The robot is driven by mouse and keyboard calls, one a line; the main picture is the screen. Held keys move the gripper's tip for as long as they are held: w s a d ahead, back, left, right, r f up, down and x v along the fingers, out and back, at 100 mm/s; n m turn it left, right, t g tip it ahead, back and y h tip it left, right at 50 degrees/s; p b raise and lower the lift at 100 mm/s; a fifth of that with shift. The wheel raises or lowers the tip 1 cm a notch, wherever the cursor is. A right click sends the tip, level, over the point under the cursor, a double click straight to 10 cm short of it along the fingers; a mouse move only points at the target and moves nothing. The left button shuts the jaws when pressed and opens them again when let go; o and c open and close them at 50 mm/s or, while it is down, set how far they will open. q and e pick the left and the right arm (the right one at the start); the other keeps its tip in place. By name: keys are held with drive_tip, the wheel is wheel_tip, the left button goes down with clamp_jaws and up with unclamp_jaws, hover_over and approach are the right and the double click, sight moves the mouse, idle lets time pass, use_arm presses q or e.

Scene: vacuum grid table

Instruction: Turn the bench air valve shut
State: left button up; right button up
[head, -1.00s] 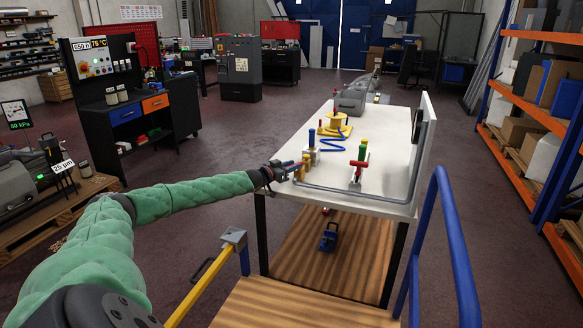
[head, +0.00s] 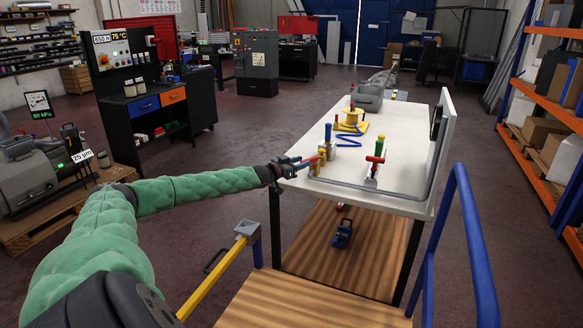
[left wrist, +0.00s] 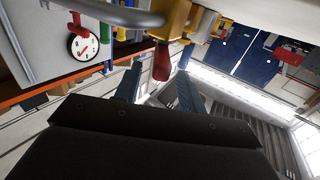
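The bench air valve (head: 318,167) has a yellow body and stands at the near left corner of the white table (head: 395,195). In the left wrist view, its yellow body (left wrist: 174,20) is at the top, and its red handle (left wrist: 162,62) points down toward my fingers. My left gripper (head: 300,164) is beside the valve at the table's edge. In the left wrist view, my left gripper (left wrist: 156,88) has its fingers spread, with the red handle's end between their tips. I see clear gaps on both sides of the handle. My right gripper is not in view.
A yellow spool (head: 352,127) and blue coiled hose (head: 349,142) lie farther back. A grey pipe (head: 350,186) runs along the near edge. A round gauge (left wrist: 84,45) shows in the left wrist view.

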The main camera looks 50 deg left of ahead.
use_arm(q)
drive_tip(key=shift+s, duration=0.85)
drive_tip(key=shift+s+a, duration=0.2)
drive_tip(key=shift+s, duration=1.1)
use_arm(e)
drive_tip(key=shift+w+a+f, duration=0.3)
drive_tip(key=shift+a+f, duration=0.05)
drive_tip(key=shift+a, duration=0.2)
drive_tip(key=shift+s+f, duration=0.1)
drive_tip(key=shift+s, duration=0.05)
